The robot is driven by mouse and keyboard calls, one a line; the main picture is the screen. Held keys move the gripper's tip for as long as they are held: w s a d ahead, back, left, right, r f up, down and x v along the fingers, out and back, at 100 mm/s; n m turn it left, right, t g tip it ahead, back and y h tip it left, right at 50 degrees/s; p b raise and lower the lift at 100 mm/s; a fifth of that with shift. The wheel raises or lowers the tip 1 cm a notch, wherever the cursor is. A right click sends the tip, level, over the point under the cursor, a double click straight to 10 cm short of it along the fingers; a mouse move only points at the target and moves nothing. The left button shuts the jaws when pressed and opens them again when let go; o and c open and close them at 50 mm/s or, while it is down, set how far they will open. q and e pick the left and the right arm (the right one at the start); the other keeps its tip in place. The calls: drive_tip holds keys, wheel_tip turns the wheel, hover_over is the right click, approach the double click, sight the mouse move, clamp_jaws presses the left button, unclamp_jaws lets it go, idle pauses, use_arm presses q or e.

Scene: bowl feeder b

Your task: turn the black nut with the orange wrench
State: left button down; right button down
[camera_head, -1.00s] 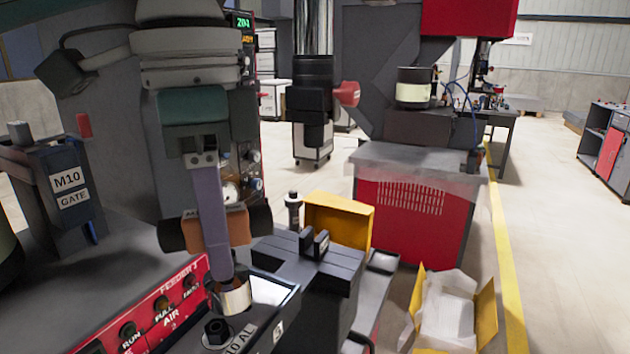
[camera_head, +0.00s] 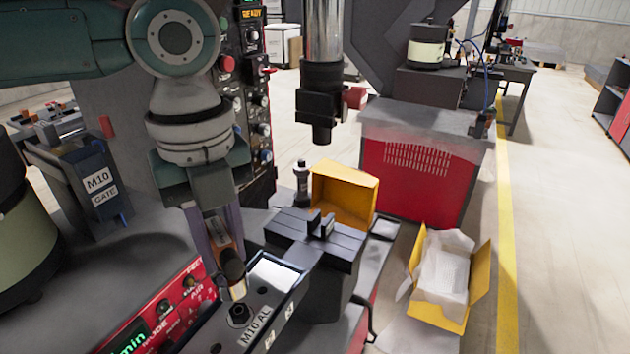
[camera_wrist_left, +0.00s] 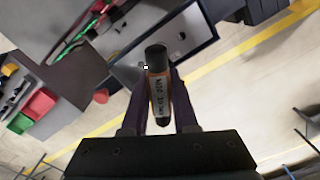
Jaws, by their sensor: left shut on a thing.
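My left gripper (camera_head: 222,240) is shut on the orange wrench (camera_head: 222,230) in the head view. The wrench has an orange body and a black end that points down toward the plate. A metallic cylinder (camera_head: 238,291) shows just below that end; I cannot tell if it is part of the wrench. The black nut (camera_head: 239,314) sits on the plate marked M10 AL, close below the cylinder. In the left wrist view the wrench (camera_wrist_left: 158,98) lies between the two fingers, with lettering on its orange body. My right gripper is not in view.
A grey clamp block (camera_head: 318,232) stands right of the nut, with an open yellow box (camera_head: 343,196) behind it. A dark vertical cylinder unit (camera_head: 320,100) hangs above. A red control panel (camera_head: 160,310) lies to the left. Another yellow box (camera_head: 445,275) is at right.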

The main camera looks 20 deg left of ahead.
use_arm(q)
drive_tip(key=shift+r, duration=0.1)
drive_tip(key=shift+p, duration=0.4)
drive_tip(key=shift+w+f+b, duration=0.1)
drive_tip(key=shift+f+b, duration=1.25)
drive_tip(key=shift+f, duration=0.9)
drive_tip(key=shift+p, duration=0.55)
drive_tip(key=shift+f+b, duration=0.65)
drive_tip(key=shift+f, duration=0.4)
drive_tip(key=shift+m, duration=1.1)
